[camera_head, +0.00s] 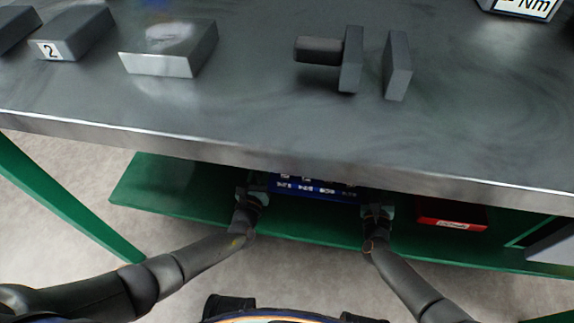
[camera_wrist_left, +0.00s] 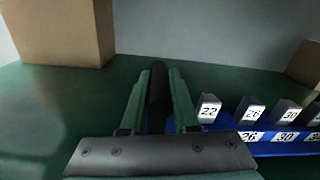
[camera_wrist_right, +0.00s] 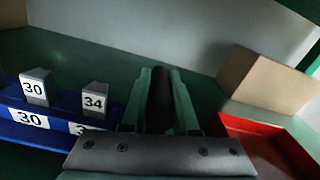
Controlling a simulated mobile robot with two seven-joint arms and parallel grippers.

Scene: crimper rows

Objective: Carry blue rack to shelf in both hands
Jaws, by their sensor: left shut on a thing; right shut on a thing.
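The blue rack (camera_head: 316,188) is at the green shelf (camera_head: 165,195) under the workbench, partly hidden by the bench's front edge. It holds several grey blocks with number labels; the left wrist view shows the rack (camera_wrist_left: 275,148) with 22, 26 and 30, and the right wrist view shows it (camera_wrist_right: 45,135) with 30 and 34. My left gripper (camera_head: 255,190) is shut on a dark handle (camera_wrist_left: 158,90) at the rack's left end. My right gripper (camera_head: 377,207) is shut on a dark handle (camera_wrist_right: 160,95) at its right end. I cannot tell whether the rack touches the shelf.
A red tray (camera_head: 452,214) stands on the shelf right of my right gripper. Cardboard boxes stand behind, at left (camera_wrist_left: 60,35) and right (camera_wrist_right: 268,80). The steel benchtop (camera_head: 260,110) overhangs the shelf.

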